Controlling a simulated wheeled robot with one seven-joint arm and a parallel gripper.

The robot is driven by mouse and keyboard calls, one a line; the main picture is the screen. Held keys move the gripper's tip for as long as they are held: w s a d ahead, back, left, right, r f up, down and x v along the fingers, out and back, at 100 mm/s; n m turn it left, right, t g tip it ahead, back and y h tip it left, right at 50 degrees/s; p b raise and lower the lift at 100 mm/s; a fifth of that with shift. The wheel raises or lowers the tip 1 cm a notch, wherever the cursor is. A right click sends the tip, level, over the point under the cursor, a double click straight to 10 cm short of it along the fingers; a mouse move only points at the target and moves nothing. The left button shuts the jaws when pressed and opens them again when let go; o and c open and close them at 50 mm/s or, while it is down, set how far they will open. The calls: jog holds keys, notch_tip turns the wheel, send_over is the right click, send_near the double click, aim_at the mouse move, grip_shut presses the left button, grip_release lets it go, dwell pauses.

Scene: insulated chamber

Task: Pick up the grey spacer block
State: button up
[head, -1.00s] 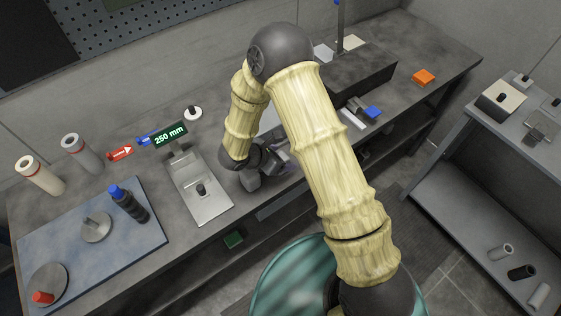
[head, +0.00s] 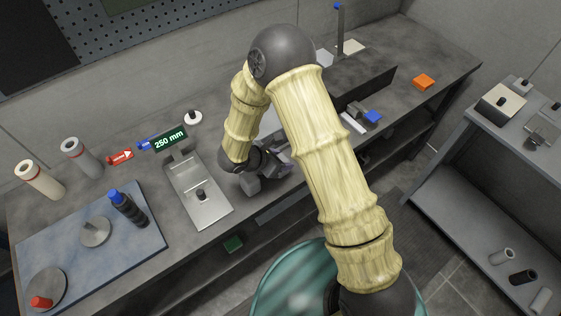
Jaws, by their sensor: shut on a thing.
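My gripper (head: 266,182) is low over the front part of the long workbench, to the right of the metal plate with the 250 mm display. It is small and dark in the head view, and my arm covers part of the area around it. Its jaws are shut on a grey piece, which I take to be the grey spacer block. The piece is mostly hidden among the dark fingers, and I cannot tell whether it touches the bench.
The 250 mm gauge (head: 200,192) stands just left of my gripper. A dark box (head: 362,84), a blue piece (head: 373,116) and an orange block (head: 423,81) are to the right. A side shelf (head: 450,150) is at far right.

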notch_tip(320, 180, up, 9)
jog(key=shift+r+b, duration=0.1)
jog(key=shift+b, duration=0.4)
